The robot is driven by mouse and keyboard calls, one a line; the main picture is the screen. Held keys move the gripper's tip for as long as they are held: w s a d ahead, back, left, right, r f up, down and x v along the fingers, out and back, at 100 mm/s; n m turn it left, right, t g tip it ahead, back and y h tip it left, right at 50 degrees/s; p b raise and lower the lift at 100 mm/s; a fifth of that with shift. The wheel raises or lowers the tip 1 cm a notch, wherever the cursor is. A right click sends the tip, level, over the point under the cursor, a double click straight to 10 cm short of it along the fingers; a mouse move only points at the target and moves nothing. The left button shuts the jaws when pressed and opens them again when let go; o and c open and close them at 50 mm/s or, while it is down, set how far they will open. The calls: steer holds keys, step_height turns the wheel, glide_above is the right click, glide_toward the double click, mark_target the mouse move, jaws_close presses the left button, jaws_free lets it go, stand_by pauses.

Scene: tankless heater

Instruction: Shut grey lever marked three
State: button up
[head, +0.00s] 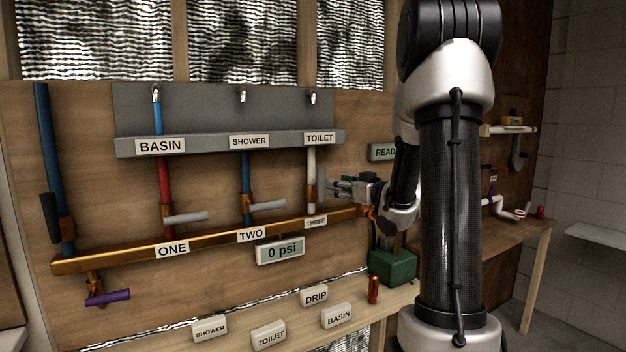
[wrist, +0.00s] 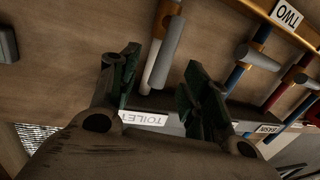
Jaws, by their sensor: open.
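The label THREE (head: 316,222) sits on the copper manifold below a white pipe (head: 311,172) with a copper valve. In the wrist view the valve's grey lever (wrist: 168,48) is a rounded grey bar beside the white pipe, seen in the gap between my fingertips. My gripper (head: 334,187) is open at the right of this valve, its fingers pointing left. In the wrist view my gripper (wrist: 162,75) has its fingers apart, with no clear contact on the lever. In the head view my fingers overlap the lever's area, so the lever is hard to make out.
Grey levers at ONE (head: 186,218) and TWO (head: 268,205) stick out to the right. A purple lever (head: 108,298) hangs lower left. A gauge (head: 280,250) reads 0 psi. A green box (head: 392,266) and a copper cylinder (head: 374,290) stand below my gripper.

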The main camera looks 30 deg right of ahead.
mark_target(324, 178)
steer(key=shift+w+a+r+y, duration=0.35)
steer(key=shift+a+r+y, duration=0.1)
steer(key=shift+r, duration=0.25)
steer(key=shift+t+h, duration=0.25)
steer(key=shift+t, duration=0.05)
steer(key=x, duration=0.7)
steer(key=shift+d, duration=0.1)
jaws_close()
